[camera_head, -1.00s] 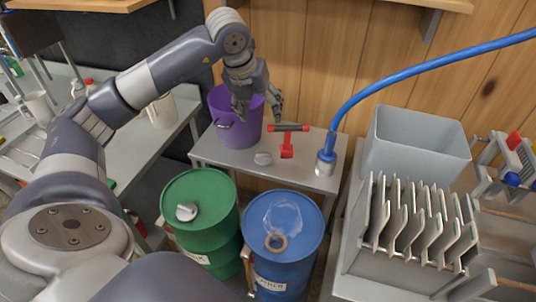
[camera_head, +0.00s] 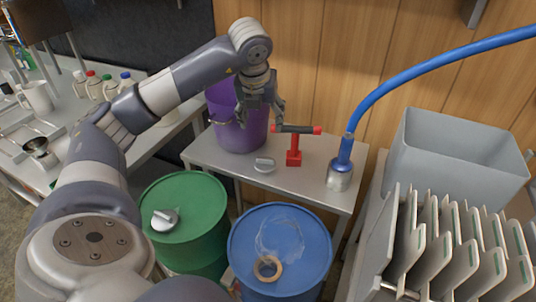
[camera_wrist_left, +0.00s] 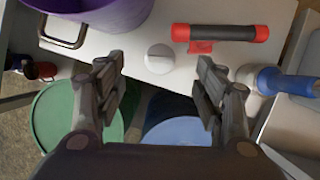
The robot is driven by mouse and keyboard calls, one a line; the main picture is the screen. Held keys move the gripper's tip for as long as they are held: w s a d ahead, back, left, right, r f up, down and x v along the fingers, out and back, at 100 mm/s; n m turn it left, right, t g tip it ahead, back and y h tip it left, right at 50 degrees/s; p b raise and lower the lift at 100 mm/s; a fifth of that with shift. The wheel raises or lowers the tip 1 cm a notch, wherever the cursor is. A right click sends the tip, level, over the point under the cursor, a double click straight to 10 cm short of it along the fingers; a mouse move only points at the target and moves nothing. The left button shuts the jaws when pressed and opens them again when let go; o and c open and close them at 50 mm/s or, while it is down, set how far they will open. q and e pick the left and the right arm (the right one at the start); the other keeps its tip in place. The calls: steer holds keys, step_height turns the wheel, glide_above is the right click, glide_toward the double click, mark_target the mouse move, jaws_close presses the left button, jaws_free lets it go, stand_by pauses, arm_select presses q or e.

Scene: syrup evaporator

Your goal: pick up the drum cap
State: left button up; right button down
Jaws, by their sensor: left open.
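A grey drum cap (camera_head: 264,165) lies on the small metal table (camera_head: 215,153), between the purple bucket and a red tool. It also shows in the left wrist view (camera_wrist_left: 159,58), lying between the lines of my two fingers. A similar grey cap (camera_head: 165,220) sits on top of the green drum (camera_head: 190,195). The blue drum (camera_head: 290,270) has an uncovered tan ring (camera_head: 267,268) on its lid. My left gripper (camera_head: 262,116) is open and empty above the table, in front of the purple bucket and apart from the cap. My right gripper is not in view.
The purple bucket (camera_head: 246,135) stands behind the cap. The red T-shaped tool (camera_head: 293,157) with a black bar is right of the cap, then a metal nozzle (camera_head: 339,178) on a blue hose (camera_head: 430,62). A grey bin (camera_head: 455,160) and plate rack (camera_head: 440,250) fill the right.

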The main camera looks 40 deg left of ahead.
arm_select(q)
steer(key=b, duration=0.5)
glide_toward(265, 158)
steer(key=x, duration=0.5)
steer(key=shift+w+a+f+b, duration=0.1)
steer(key=shift+w+a+b, duration=0.05)
steer(key=shift+a+b, duration=0.2)
steer(key=x, duration=0.5)
steer(key=shift+d+f, duration=0.25)
steer(key=c, duration=0.8)
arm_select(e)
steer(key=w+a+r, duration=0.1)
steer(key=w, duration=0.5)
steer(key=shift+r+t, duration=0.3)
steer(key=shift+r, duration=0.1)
